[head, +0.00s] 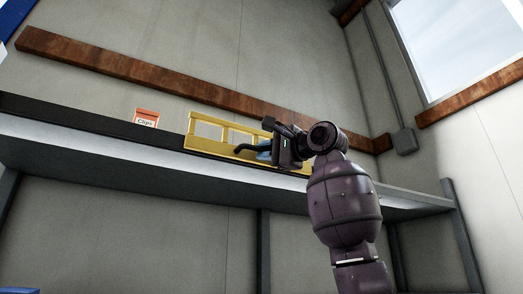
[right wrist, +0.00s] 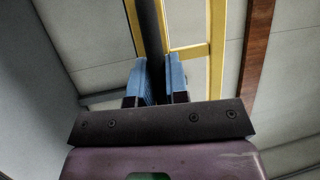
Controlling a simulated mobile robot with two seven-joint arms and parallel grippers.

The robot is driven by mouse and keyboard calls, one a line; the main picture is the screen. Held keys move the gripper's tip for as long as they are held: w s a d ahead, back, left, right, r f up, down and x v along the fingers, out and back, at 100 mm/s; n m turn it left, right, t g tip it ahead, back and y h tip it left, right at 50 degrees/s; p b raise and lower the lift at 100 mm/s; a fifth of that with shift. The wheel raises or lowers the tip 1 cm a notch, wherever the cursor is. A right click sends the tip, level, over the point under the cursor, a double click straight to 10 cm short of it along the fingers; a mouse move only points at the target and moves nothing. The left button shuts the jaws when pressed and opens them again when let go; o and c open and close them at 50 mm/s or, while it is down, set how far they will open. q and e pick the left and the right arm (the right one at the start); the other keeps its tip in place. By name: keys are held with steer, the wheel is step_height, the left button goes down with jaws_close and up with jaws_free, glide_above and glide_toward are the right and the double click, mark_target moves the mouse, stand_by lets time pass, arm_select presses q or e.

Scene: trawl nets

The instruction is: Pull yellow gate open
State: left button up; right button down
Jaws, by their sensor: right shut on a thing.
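The yellow gate (head: 208,131) is a low barred frame along the front of the dark high shelf. My right gripper (head: 262,150) reaches up to it from the right and covers part of its right half. In the right wrist view, the blue fingers of my right gripper (right wrist: 158,82) are close together around a narrow part, with a dark strip showing between them. Yellow bars of the gate (right wrist: 217,50) show on both sides of the fingers. The exact part gripped is mostly hidden. My left gripper is not in view.
The long dark shelf (head: 70,117) runs across the wall on grey posts (head: 263,245). A small orange and white box marked "Clips" (head: 145,118) stands on it, left of the gate. A rusty brown beam (head: 110,63) crosses the wall above. A window (head: 460,45) is at upper right.

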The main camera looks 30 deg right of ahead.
steer(key=c, duration=1.4)
jaws_free()
steer(key=b+v, duration=0.3)
steer(key=v, duration=0.8)
steer(key=shift+w, duration=0.1)
